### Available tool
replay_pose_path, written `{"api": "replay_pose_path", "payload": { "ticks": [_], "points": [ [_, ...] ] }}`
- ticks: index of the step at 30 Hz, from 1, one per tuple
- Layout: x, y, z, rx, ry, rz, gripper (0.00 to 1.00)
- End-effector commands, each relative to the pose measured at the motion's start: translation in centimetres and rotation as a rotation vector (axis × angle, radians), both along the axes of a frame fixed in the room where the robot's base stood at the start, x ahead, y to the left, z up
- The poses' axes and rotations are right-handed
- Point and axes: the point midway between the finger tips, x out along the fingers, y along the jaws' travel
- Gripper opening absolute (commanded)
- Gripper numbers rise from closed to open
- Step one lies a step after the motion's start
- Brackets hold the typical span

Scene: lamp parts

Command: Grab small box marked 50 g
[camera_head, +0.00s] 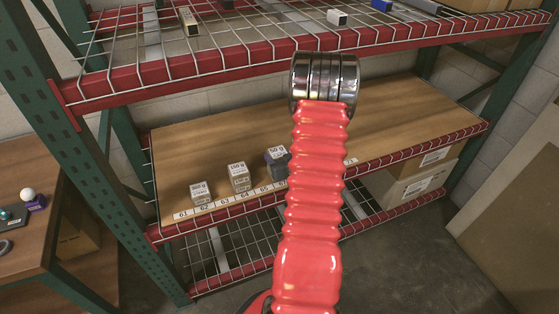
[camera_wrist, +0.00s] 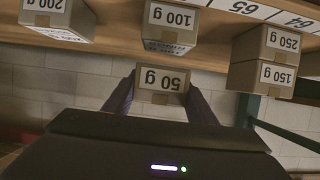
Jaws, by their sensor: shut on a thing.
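The small box marked 50 g (camera_wrist: 162,80) is in the middle of the wrist view, a cardboard box with a white label that reads upside down there. My gripper (camera_wrist: 160,92) has its two dark fingers on either side of the box and is shut on it. The box shows against the grey block wall, apart from the other labelled boxes.
The wrist view shows boxes marked 100 g (camera_wrist: 171,19), 200 g (camera_wrist: 46,14), 250 g (camera_wrist: 267,42) and 150 g (camera_wrist: 262,77). In the camera_head view, small box stacks (camera_head: 239,176) stand along the front of the wooden shelf (camera_head: 405,112). A wire shelf (camera_head: 235,45) is above.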

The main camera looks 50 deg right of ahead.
Motion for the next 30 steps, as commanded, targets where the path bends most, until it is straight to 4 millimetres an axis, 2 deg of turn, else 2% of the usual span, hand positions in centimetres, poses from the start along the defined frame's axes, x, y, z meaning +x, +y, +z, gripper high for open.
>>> {"api": "replay_pose_path", "payload": {
  "ticks": [9, 15, 30],
  "points": [
    [0.0, -0.1, 4.8, -0.004, -0.002, 0.000, 0.29],
    [0.0, 0.0, 6.7, -0.002, -0.002, 0.000, 0.29],
    [0.0, -0.1, 7.2, -0.001, -0.001, 0.000, 0.29]
  ]
}}
